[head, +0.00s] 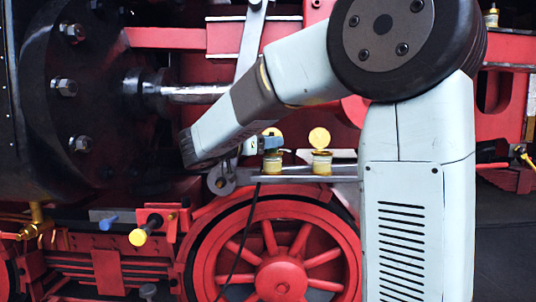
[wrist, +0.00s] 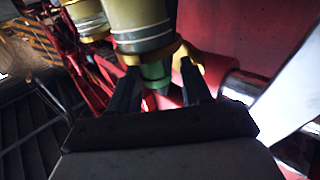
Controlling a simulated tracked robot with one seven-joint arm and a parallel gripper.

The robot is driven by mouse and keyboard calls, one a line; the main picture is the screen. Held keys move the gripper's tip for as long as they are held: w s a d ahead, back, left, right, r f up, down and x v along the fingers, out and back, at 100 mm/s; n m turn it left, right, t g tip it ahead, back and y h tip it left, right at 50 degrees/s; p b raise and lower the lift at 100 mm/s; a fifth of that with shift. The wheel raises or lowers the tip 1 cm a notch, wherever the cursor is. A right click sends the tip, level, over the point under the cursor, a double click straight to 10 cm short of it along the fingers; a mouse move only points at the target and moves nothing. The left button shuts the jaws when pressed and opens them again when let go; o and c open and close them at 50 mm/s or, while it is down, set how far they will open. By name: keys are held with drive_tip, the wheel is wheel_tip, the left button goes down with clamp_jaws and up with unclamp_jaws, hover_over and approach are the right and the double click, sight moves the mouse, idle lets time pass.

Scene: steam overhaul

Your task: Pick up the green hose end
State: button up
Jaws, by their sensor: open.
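In the wrist view my gripper (wrist: 159,78) is open, with one dark finger on each side of a short green piece (wrist: 154,74) that looks like the green hose end. The green piece shows in the gap below a cream and brass oil cup (wrist: 140,28). I cannot tell whether it is between the fingers or a little beyond them; neither finger visibly grips it. In the head view my arm's wrist covers much of this spot, and I cannot clearly make out the fingers or the green end there.
Two brass oil cups, one nearer the wrist (head: 272,161) and one to its right (head: 321,161), stand on a steel rod close by. A red spoked wheel (head: 281,278) is below, the black cylinder (head: 75,110) at left. A thin black cable (head: 240,245) hangs before the wheel.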

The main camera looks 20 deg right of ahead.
drive_tip(key=shift+d, duration=0.1)
clamp_jaws()
idle(0.4)
wheel_tip(320, 180, up, 10)
drive_tip(key=shift+r, duration=0.1)
idle(0.5)
